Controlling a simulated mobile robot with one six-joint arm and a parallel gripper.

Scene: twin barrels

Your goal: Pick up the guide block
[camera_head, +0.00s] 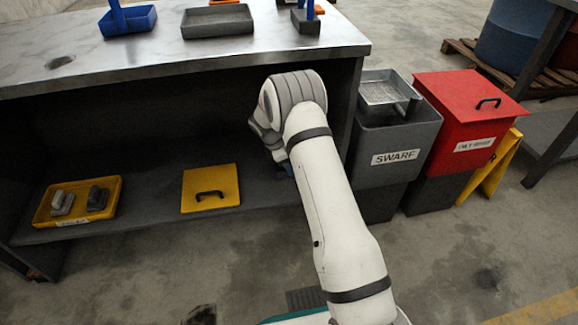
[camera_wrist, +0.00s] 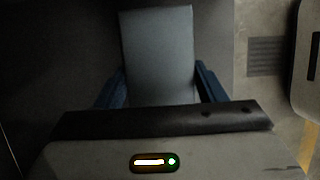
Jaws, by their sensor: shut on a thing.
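A plain grey block, which I take as the guide block (camera_wrist: 158,50), fills the space between the two blue fingers of my gripper (camera_wrist: 160,85) in the wrist view. The fingers are shut on its two sides, and its far end reaches past the fingertips. The wrist housing hides its near end. In the head view my white arm reaches to the right part of the lower shelf. There the wrist hides the block and nearly all of the gripper. I cannot tell whether the block touches the shelf.
The lower shelf (camera_head: 150,222) holds a yellow tray (camera_head: 78,214) with grey blocks and a yellow lid (camera_head: 210,199). The metal bench top (camera_head: 140,62) overhangs it. Right of the arm stand a grey swarf bin (camera_head: 395,140) and a red-lidded bin (camera_head: 466,115).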

